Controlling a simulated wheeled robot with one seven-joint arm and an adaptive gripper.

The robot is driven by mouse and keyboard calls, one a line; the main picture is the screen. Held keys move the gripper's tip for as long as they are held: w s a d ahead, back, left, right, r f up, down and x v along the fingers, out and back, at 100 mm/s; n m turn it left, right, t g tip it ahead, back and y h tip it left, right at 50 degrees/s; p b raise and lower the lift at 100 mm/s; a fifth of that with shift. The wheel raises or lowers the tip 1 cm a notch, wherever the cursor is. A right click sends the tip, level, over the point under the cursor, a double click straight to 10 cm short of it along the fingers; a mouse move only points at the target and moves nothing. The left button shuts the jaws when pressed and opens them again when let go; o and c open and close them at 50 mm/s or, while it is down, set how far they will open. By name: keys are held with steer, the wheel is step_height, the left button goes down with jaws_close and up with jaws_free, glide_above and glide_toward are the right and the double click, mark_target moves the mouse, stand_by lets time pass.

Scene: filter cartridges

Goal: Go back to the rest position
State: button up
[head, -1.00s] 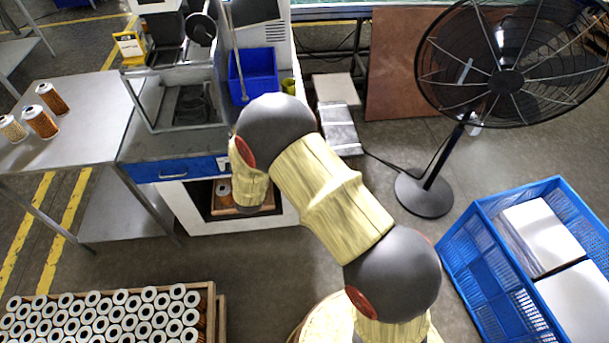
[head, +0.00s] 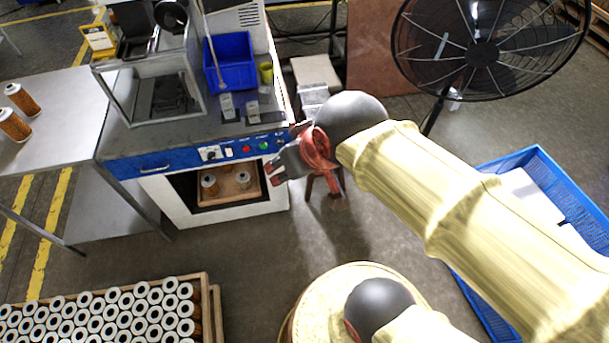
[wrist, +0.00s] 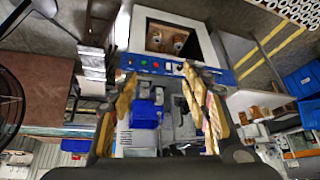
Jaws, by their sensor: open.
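My gripper (head: 276,172) is in the head view at the end of my raised arm, in front of the right side of the machine (head: 235,131) with the blue control panel. It is apart from the machine as far as I can tell. In the wrist view my gripper (wrist: 168,100) has its two fingers spread, with nothing held between them. Filter cartridges (head: 243,180) stand in a wooden tray (head: 226,198) inside the machine's lower opening. That opening also shows in the wrist view (wrist: 168,38), upside down.
Two orange-brown cartridges (head: 22,99) stand on the metal table (head: 60,122). A wooden crate (head: 212,316) full of cartridges is at the lower left. A blue bin (head: 229,62) is on the machine. A fan (head: 482,54) and a blue crate (head: 540,160) stand right.

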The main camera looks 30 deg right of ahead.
steer(key=s, duration=0.2)
steer(key=s+d, duration=0.1)
steer(key=shift+s+f+g, duration=0.25)
steer(key=shift+s+g, duration=0.05)
